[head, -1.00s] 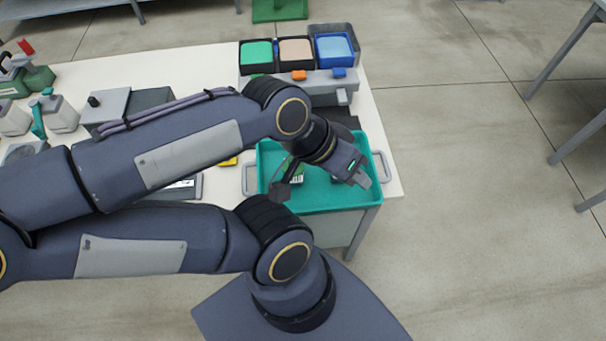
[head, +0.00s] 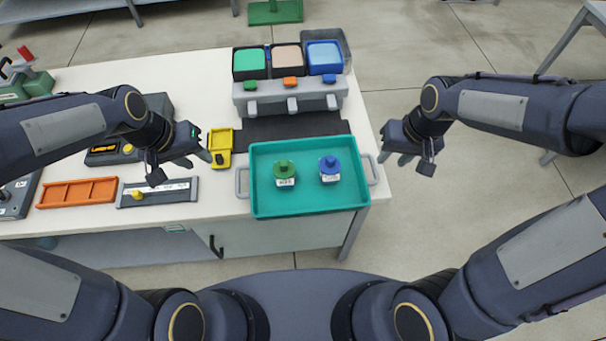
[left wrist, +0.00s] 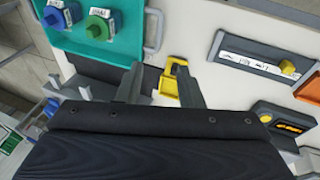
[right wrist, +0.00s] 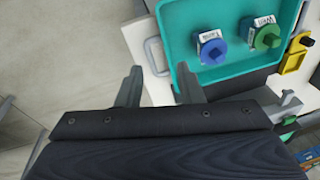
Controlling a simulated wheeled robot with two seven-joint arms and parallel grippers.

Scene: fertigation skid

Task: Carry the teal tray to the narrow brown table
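The teal tray (head: 308,200) sits on the white bench at its right front corner, with a grey handle on each short side. My left gripper (head: 203,161) is open and empty, left of the tray's left handle (head: 242,183). My right gripper (head: 386,160) is open and empty, just right of the right handle (head: 371,169). In the right wrist view the tray (right wrist: 215,75) and its handle (right wrist: 156,57) lie beyond the open fingers. The narrow brown table cannot be made out.
A dispenser with green, tan and blue bins (head: 288,90) stands behind the tray. A yellow device (head: 221,146), an orange rack (head: 77,193) and a grey gauge board (head: 157,193) lie to the left. Open floor (head: 470,240) is on the right.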

